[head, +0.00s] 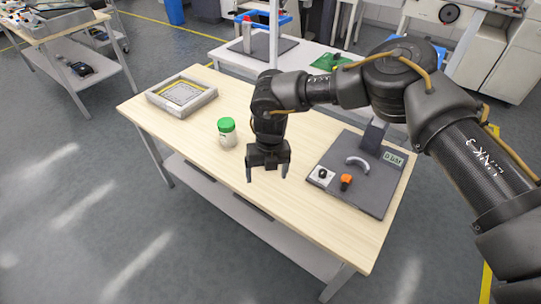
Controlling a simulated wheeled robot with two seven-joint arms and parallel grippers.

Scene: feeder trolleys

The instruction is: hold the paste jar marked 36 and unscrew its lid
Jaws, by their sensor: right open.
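The paste jar (228,139) stands upright on the wooden table, a whitish jar with a green lid (226,125) on it. No number can be read on it from here. My right gripper (266,175) hangs over the table to the right of the jar and nearer the front edge, pointing down. Its two fingers are apart with nothing between them, and it does not touch the jar. My left gripper is not in the head view.
A grey framed tray (152,97) lies at the table's back left. A dark plate (374,192) with a black knob, an orange knob, a curved grey handle and a small display lies at the right. Bare wood surrounds the jar. Another trolley (232,57) stands behind.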

